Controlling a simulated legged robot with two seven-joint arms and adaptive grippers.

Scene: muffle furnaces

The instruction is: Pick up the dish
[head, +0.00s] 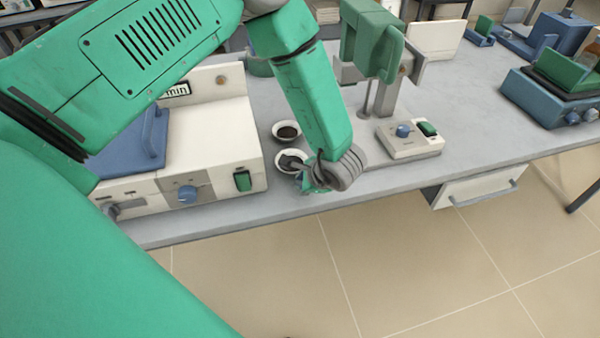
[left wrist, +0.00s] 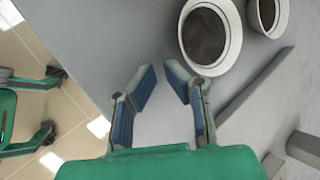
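Two small white dishes with dark contents stand on the grey bench. In the head view the farther dish (head: 287,131) is clear, and the nearer dish (head: 288,154) is partly covered by my left gripper (head: 302,170). In the left wrist view, the nearer dish (left wrist: 210,38) lies just beyond the fingertips of my left gripper (left wrist: 161,72), and the other dish (left wrist: 268,14) is cut by the top edge. My left gripper is open and empty. My right gripper (left wrist: 53,101) shows at the left of the left wrist view, fingers apart, over the floor.
A white furnace (head: 211,135) with a blue door stands left of the dishes. A stand with a control box (head: 409,138) is to the right. A blue and green device (head: 553,92) is farther right. The bench's front edge is close to the gripper; bench between dishes and control box is fairly clear.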

